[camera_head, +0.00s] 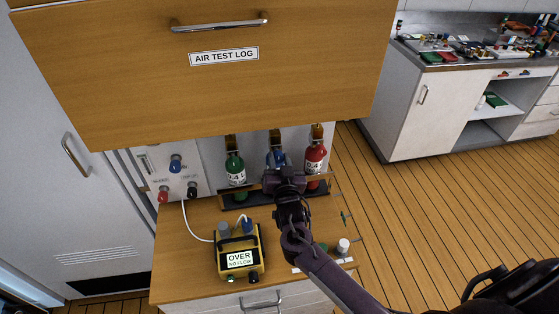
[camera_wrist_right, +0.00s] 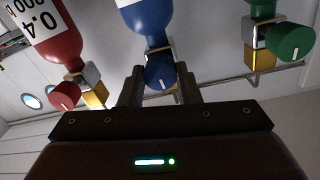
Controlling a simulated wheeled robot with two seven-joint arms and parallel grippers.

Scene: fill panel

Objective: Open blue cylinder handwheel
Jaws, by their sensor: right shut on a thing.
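The blue cylinder (camera_head: 271,158) stands in the rack between a green cylinder (camera_head: 235,170) and a red cylinder (camera_head: 315,157); my right gripper and wrist hide much of it in the head view. In the right wrist view, the blue cylinder (camera_wrist_right: 149,18) hangs into the picture from the top, with its blue handwheel (camera_wrist_right: 160,72) below a metal valve. The handwheel carries a white mark. My right gripper (camera_head: 279,168) is shut on the handwheel, one finger on each side, as the right wrist view (camera_wrist_right: 160,84) shows. My left gripper is not in view.
A wooden cabinet door labelled AIR TEST LOG (camera_head: 224,56) overhangs the cylinders. A yellow meter reading OVER NO FLOW (camera_head: 240,258) stands on the wooden counter (camera_head: 185,280). A panel with knobs (camera_head: 175,163) is at left. Red (camera_wrist_right: 62,95) and green (camera_wrist_right: 290,40) handwheels flank the blue one.

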